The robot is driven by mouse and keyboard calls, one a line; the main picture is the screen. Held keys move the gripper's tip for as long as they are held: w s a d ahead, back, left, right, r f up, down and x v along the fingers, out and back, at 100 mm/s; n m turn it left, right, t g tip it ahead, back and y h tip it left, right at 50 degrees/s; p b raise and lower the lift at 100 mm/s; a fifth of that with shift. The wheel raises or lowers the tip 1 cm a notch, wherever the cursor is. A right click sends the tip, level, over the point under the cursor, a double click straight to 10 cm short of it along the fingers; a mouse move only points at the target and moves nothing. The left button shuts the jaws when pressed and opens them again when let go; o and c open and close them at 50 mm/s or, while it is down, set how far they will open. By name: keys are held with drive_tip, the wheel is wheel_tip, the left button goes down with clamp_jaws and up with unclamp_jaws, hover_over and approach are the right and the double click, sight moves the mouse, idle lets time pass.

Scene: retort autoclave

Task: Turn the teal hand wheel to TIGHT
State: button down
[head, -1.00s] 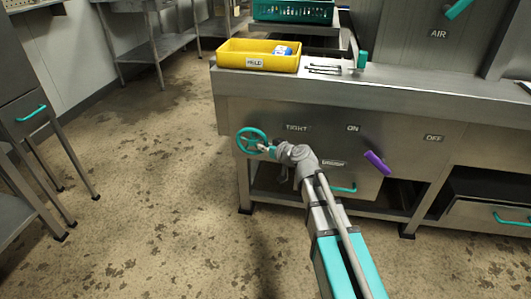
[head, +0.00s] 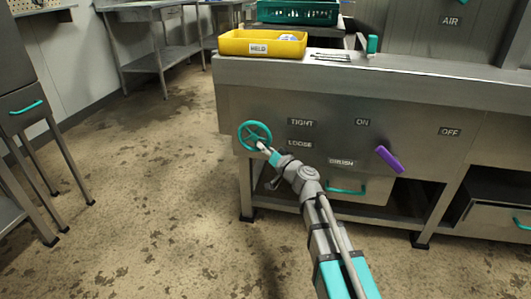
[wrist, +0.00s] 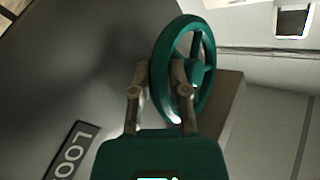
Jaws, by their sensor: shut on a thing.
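The teal hand wheel (head: 255,135) is mounted on the left end of the steel front panel. Labels TIGHT (head: 301,122) and LOOSE (head: 300,144) sit to its right, TIGHT above LOOSE. My gripper (head: 263,148) reaches the lower right part of the wheel's rim. In the wrist view my gripper (wrist: 160,80) has one finger on each side of the rim of the wheel (wrist: 207,85), shut on it. The LOOSE label (wrist: 70,150) shows at the lower left there. The exact contact at the fingertips is partly hidden.
A purple lever (head: 388,159) sticks out between the ON and OFF labels. A drawer with a teal handle (head: 347,191) is below the panel. A yellow tray (head: 235,44) marked HELD stands on the bench top. The floor left of the wheel is clear.

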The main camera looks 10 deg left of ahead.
drive_tip(key=shift+w+a, duration=0.1)
idle(0.4)
drive_tip(key=c, duration=0.9)
unclamp_jaws()
drive_tip(key=shift+r+p, duration=0.25)
drive_tip(key=shift+p, duration=0.3)
